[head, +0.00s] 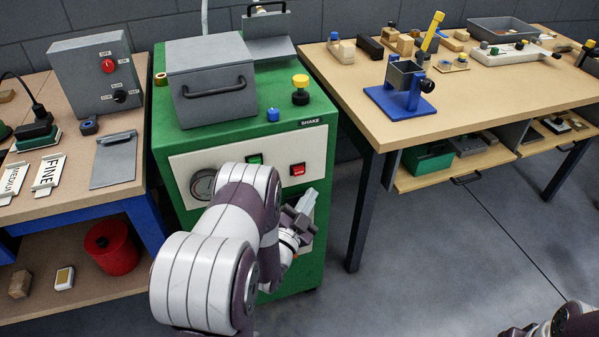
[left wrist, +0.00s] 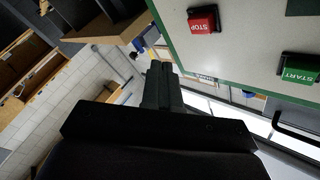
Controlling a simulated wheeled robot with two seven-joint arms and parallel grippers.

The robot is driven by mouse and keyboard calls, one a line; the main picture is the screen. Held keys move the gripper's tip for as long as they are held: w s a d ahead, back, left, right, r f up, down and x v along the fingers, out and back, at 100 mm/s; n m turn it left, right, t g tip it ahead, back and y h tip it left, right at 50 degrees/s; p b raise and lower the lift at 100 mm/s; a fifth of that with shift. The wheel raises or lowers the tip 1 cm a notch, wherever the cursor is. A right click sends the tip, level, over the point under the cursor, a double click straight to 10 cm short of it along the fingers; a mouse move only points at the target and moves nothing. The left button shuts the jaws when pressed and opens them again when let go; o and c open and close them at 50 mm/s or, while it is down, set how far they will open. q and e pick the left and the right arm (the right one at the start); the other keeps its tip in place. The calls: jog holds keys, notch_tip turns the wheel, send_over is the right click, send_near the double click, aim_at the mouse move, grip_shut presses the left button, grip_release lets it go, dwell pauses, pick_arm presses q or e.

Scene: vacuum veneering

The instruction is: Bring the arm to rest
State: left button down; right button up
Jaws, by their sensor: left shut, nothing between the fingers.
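My left gripper (head: 303,212) is in front of the green machine (head: 325,75), near the right part of its white front panel. Its fingers look closed together with nothing between them. In the left wrist view the closed fingers (left wrist: 161,85) point away from the camera, with the panel close by on the right. My left arm hides part of the panel in the head view. My right arm shows only as a piece at the bottom right corner, and its gripper is out of the picture.
The panel carries a red stop button (head: 297,169), a green start button (head: 254,159) and a gauge (head: 203,185). A left bench (head: 125,190) holds a grey switch box (head: 97,72). A wooden table (head: 350,95) stands right. Floor (head: 440,250) between is clear.

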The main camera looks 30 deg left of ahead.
pick_arm(q)
jog(key=s+f+n+g, duration=0.5)
jog(key=f+g, duration=0.6)
jog(key=f, duration=0.1)
jog(key=s+d+r+n+g, duration=0.2)
jog(key=s+d+g, duration=0.1)
jog(key=s+g, duration=0.3)
jog(key=s+d+r+g+h, duration=0.1)
jog(key=s+d+r+g, duration=0.2)
jog(key=s+d+r, duration=0.5)
notch_tip(320, 180, up, 21)
jog(key=w+t+p, duration=0.1)
jog(key=p, duration=1.5)
jog(key=shift+f+m+t, duration=0.15)
jog(key=shift+m+t, duration=0.15)
jog(key=shift+t, duration=0.1)
